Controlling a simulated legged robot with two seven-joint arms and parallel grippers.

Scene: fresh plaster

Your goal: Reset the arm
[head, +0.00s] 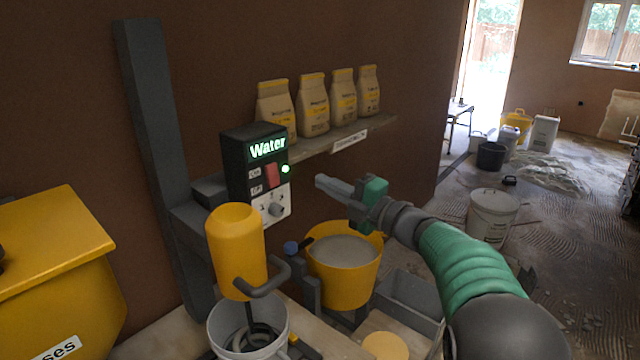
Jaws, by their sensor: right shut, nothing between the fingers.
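My right arm comes in from the lower right with a green sleeve. Its gripper (322,184) is shut and empty, pointing left. It hangs in the air in front of the black Water control box (255,170), just right of its red switch, apart from it as far as I can tell. A green light glows on the box. My left gripper is not in view.
A yellow mixer (236,250) stands over a white bucket (222,325). A yellow bucket (363,282) of grey material sits below my right gripper. Several bags stand on a shelf (345,137). A yellow bin (60,250) is at left.

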